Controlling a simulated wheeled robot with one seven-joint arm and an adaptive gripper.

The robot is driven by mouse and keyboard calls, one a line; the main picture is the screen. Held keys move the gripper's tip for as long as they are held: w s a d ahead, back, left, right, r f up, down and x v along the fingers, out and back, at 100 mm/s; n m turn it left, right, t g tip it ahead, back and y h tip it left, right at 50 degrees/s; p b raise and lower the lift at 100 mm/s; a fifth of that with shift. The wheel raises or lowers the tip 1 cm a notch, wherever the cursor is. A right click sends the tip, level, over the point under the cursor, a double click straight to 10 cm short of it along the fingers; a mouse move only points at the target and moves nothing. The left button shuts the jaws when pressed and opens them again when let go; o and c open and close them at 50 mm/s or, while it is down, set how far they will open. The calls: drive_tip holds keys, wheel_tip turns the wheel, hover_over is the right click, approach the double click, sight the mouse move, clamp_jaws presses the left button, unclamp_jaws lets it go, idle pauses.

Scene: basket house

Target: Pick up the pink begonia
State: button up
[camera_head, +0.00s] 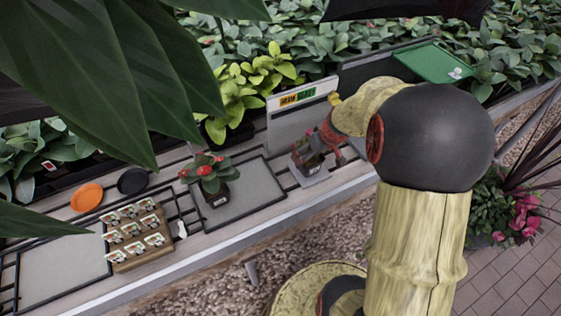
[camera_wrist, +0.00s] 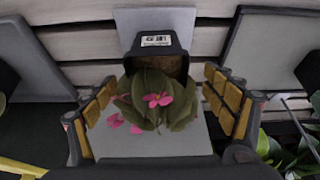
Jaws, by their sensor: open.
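The pink begonia (camera_wrist: 157,99) has green leaves and a small pink bloom, in a black pot (camera_wrist: 155,45) with a white label. It is between the two fingers of my gripper (camera_wrist: 160,105) in the wrist view, with space showing on both sides. My gripper is open, its tan-padded fingers apart from the pot. A few pink petals show low on the left. In the head view the begonia's pot (camera_head: 313,164) is on a grey plate (camera_head: 313,178), partly hidden by my gripper (camera_head: 322,147).
A red-flowered potted plant (camera_head: 208,175) stands on a grey mat (camera_head: 255,190) to the left. A wooden holder with several tags (camera_head: 138,236), an orange dish (camera_head: 87,196) and a black dish (camera_head: 133,181) are further left. A grey panel (camera_head: 297,118) stands behind; a green tray (camera_head: 432,64) is at back right.

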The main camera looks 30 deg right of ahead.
drive_tip(key=shift+b+x, duration=0.3)
drive_tip(key=shift+x, duration=0.7)
drive_tip(key=b+x, duration=0.1)
drive_tip(key=x, duration=0.3)
drive_tip(key=b+x, duration=0.1)
drive_tip(key=x, duration=0.1)
drive_tip(key=shift+w+d+r+b, duration=0.1)
drive_tip(key=shift+w+d+b, duration=0.1)
drive_tip(key=shift+w+b, duration=0.15)
drive_tip(key=shift+s+r, duration=0.1)
drive_tip(key=c, duration=0.3)
drive_tip(key=c, duration=1.1)
drive_tip(key=shift+c, duration=0.6)
drive_tip(key=shift+r, duration=0.1)
